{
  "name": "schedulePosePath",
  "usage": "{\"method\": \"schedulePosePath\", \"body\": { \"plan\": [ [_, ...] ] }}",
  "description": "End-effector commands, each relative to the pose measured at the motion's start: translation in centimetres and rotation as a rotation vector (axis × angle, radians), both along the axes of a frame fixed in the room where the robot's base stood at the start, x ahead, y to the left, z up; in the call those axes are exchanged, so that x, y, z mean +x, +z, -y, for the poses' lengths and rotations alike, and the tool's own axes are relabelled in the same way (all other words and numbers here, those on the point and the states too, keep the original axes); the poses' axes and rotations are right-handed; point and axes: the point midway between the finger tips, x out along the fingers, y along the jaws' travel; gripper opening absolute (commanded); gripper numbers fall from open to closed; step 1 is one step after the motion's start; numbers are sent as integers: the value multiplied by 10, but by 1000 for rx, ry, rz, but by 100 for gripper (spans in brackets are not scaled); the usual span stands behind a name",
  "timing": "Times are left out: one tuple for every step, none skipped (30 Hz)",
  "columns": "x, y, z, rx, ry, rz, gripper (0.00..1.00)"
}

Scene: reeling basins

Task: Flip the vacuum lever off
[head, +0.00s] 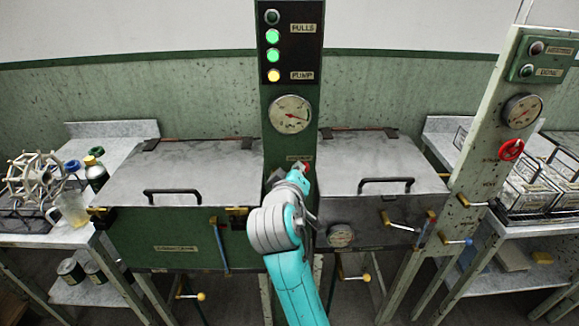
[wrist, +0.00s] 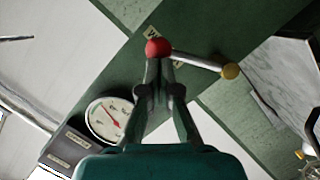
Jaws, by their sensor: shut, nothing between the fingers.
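The vacuum lever shows in the wrist view as a pale metal rod with a red ball knob (wrist: 158,47) at one end and a brass-coloured ball or hub (wrist: 230,71) at the other. It is on the green column, beside a small label mostly hidden by the knob. In the head view only a bit of the red knob (head: 306,167) shows, below the column gauge; my gripper hides the rest. My gripper (wrist: 160,63) is shut and empty, with its fingertips at the red knob. I cannot tell whether they touch it. It also shows in the head view (head: 300,178).
The column carries a gauge (head: 291,114) and a lamp panel (head: 291,42). Lidded basins with handles stand left (head: 185,172) and right (head: 375,165) of it. Another post at right has a red ring-shaped part (head: 511,150). Side tables hold bottles and wire trays.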

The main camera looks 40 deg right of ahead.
Motion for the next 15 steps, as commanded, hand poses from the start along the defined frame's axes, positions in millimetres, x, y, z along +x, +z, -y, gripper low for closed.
{"method": "schedulePosePath", "body": {
  "plan": [
    [-2,-3,4,37,-2,24,0],
    [-3,-5,5,60,-3,38,0],
    [-4,-7,6,90,-1,58,0],
    [-5,-9,8,112,-3,73,0],
    [-5,-11,9,134,-2,87,0],
    [-6,-13,10,162,-2,106,0],
    [-7,-14,11,182,-2,119,0],
    [-8,-16,11,202,-1,133,0],
    [-8,-18,13,226,-2,151,0],
    [-9,-19,13,244,-2,162,0],
    [-9,-21,14,261,-2,174,0],
    [-9,-22,15,283,-1,187,0],
    [-10,-24,15,299,-1,198,0],
    [-10,-25,15,313,-1,207,0],
    [-10,-27,16,316,-1,209,0]
  ]
}}
